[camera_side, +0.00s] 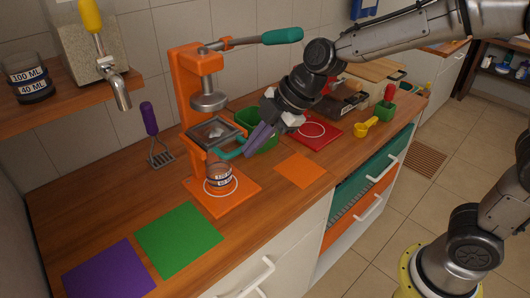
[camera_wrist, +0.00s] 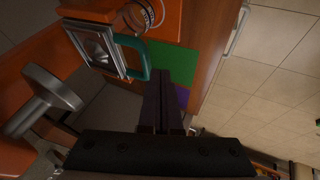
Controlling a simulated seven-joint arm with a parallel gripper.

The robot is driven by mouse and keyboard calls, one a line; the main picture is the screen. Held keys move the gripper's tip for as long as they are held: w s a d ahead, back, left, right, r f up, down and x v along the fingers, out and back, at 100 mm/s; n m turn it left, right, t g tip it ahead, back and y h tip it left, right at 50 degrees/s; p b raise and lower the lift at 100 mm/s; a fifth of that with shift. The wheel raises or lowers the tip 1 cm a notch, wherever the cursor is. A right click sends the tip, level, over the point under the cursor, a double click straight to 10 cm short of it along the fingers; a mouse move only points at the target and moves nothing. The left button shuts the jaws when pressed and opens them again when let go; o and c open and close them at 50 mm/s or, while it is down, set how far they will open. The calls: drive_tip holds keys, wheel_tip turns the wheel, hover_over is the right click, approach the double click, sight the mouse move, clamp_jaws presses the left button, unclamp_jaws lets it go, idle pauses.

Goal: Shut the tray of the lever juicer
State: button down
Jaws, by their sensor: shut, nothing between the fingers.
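The orange lever juicer (camera_side: 188,100) stands upright against the wall, with its teal-handled lever (camera_side: 282,36) raised. Its grey-framed tray (camera_side: 215,133) shows below the round press, with a teal handle (camera_side: 232,154) at the front. In the wrist view the tray (camera_wrist: 94,47) and its teal handle (camera_wrist: 147,60) lie left of my fingers. My gripper (camera_side: 250,152) is shut and empty, its purple fingers pointing down beside the right end of the handle. In the wrist view my gripper (camera_wrist: 162,72) is close beside the handle; I cannot tell whether they touch.
A small labelled jar (camera_side: 219,176) stands on the juicer's base under the tray. A green container (camera_side: 262,130) is behind my fingers. A masher (camera_side: 152,128) leans on the left. Flat green (camera_side: 178,238), purple (camera_side: 108,270) and orange (camera_side: 300,169) squares lie on the counter.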

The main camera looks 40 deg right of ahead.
drive_tip(key=s+v, duration=0.2)
drive_tip(key=v, duration=0.9)
drive_tip(key=shift+a, duration=0.2)
drive_tip(key=shift+f, duration=0.15)
drive_tip(key=s+d+m+t+h, duration=0.1)
drive_tip(key=s+d+m+h, duration=0.1)
drive_tip(key=s+d+m, duration=0.35)
drive_tip(key=s+d+f+m+h, duration=0.1)
drive_tip(key=s+d+f+m, duration=0.2)
drive_tip(key=s+m, duration=0.3)
drive_tip(key=s+d+f+m+h, duration=0.1)
drive_tip(key=s+d+f+m, duration=0.2)
drive_tip(key=s+f+m, duration=0.1)
drive_tip(key=shift+s+d+m, duration=0.2)
drive_tip(key=shift+s+m, duration=0.65)
drive_tip(key=shift+s, duration=0.2)
